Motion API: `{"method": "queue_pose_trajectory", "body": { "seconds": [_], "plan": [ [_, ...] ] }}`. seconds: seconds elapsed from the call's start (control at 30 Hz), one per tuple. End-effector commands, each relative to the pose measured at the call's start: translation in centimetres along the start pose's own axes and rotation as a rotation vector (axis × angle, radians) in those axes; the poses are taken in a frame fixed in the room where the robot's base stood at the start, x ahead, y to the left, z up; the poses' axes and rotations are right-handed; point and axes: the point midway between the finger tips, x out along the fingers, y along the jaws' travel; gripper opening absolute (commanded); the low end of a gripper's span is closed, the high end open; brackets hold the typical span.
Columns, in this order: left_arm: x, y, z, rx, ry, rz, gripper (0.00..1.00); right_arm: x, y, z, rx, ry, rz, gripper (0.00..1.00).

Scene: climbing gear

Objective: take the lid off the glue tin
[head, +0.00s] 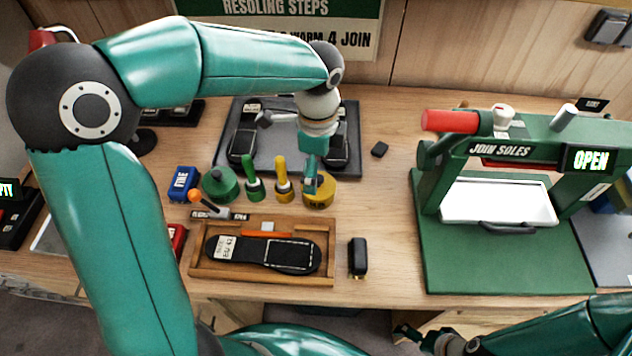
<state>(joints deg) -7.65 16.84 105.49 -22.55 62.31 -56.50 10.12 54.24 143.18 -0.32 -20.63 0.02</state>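A round yellow tin (321,201) with dark lettering stands on the bench behind the wooden tray. A round green tin (219,186) with a knob on top stands farther left. I cannot read which one is marked glue. My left gripper (310,186) points down at the yellow tin, its fingers in front of the tin's top. The fingers overlap, so I cannot tell whether they are open, or whether they touch the lid. My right gripper (402,333) is low at the front edge, away from the tins, small and dark.
Green-handled (253,180) and yellow-handled (282,178) tools stand between the tins. A wooden tray (197,268) holds a black sole (240,252). A grey mat (285,158) with shoes lies behind. A green press (510,255) marked OPEN stands right.

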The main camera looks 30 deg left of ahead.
Motion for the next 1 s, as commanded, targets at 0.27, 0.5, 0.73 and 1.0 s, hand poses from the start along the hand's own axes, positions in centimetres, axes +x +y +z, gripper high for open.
{"method": "queue_pose_trajectory", "body": {
  "seconds": [0.27,0.5,0.73,1.0],
  "plan": [
    [3.5,-0.3,0.3,0.0,-0.002,0.005,1.0,-0.8,-0.3,0.0,0.0,0.0,0.0,1.0],
    [5.0,-0.4,0.3,0.0,0.0,0.001,1.0,-0.8,-0.3,0.0,0.0,0.0,0.0,1.0],
    [5.0,-0.4,0.3,0.001,0.0,0.0,0.87,-0.8,-0.3,0.0,0.0,0.0,0.0,1.0],
    [5.0,-0.4,0.3,0.001,-0.001,0.001,0.43,-0.8,-0.3,0.0,0.0,0.0,0.0,1.0]
  ]
}}
